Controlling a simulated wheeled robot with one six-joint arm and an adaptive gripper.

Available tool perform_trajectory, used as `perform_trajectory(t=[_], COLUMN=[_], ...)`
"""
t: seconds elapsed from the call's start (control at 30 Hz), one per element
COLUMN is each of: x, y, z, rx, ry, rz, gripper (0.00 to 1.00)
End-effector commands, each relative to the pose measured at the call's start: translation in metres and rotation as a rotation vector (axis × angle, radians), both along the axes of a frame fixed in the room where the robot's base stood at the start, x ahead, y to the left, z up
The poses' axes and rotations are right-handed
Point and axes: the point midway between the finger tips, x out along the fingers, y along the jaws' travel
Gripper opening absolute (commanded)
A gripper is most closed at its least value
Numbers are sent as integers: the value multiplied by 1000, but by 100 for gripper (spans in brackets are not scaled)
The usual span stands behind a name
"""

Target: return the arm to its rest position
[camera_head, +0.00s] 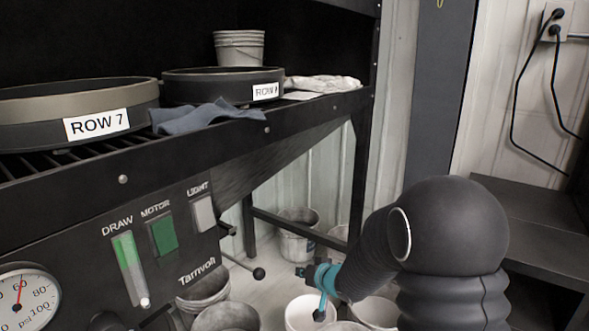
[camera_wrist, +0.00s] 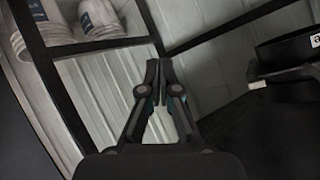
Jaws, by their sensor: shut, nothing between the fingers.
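My gripper (camera_wrist: 160,75) is in the wrist view, its two dark fingers together and nothing between them. Behind the fingertips there are dark frame bars and pale ribbed wall panels. In the head view my dark arm comes in from the lower right and bends down to the left, with a teal part (camera_head: 322,278) near its end. That end hangs over the floor, right of the black machine (camera_head: 90,200). The fingertips are too small to make out in the head view.
Two round pans labelled ROW (camera_head: 80,110) (camera_head: 222,86), a blue cloth (camera_head: 205,117) and stacked cups (camera_head: 239,47) sit on the machine top. A lever with a black knob (camera_head: 259,273) sticks out near my arm. Several buckets (camera_head: 300,313) stand below. A dark bench (camera_head: 535,225) is at the right.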

Motion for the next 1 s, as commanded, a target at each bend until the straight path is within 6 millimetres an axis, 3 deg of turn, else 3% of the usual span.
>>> perform_trajectory(t=[0.03, 0.27, 0.5, 0.73, 1.0], x=[-3, -38, -104, -187, -293], y=[-13, -73, -121, -148, -149], z=[21, 86, 136, 164, 175], rx=[-42, -228, -363, -434, -451], ry=[-17, -19, 55, 173, 325], rz=[-36, -195, -312, -361, -316], gripper=[0, 0, 0, 0, 0])
